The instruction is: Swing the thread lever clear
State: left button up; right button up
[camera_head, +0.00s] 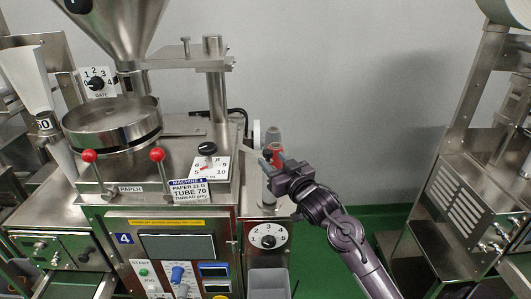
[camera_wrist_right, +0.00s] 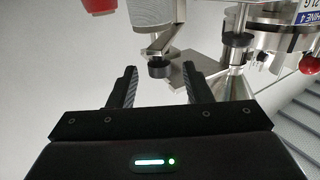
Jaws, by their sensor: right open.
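Machine 4 (camera_head: 160,215) stands at the left in the head view. On its right side are a grey spool (camera_head: 273,135) and a red part (camera_head: 277,150) beside my right gripper (camera_head: 268,164). I cannot tell for sure which part is the thread lever. In the right wrist view my right gripper (camera_wrist_right: 160,78) is open with nothing between its fingers. Beyond its tips are a metal arm with a black roller (camera_wrist_right: 157,68), a grey cylinder (camera_wrist_right: 168,10) and a red part (camera_wrist_right: 100,6). My left gripper is not in view.
Two red-ball levers (camera_head: 89,156) (camera_head: 157,154) stand on the machine's front, left of my gripper. A numbered dial (camera_head: 268,236) sits below it. A grey bin (camera_head: 269,283) is below the dial. Another machine (camera_head: 465,195) stands at the right, with green floor (camera_head: 310,255) between.

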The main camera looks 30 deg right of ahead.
aim_at(270, 158)
jog(key=shift+w+d+p, duration=0.2)
jog(key=shift+w+p, duration=0.2)
jog(key=shift+w, duration=1.55)
jog(key=shift+f, duration=0.1)
grip_shut()
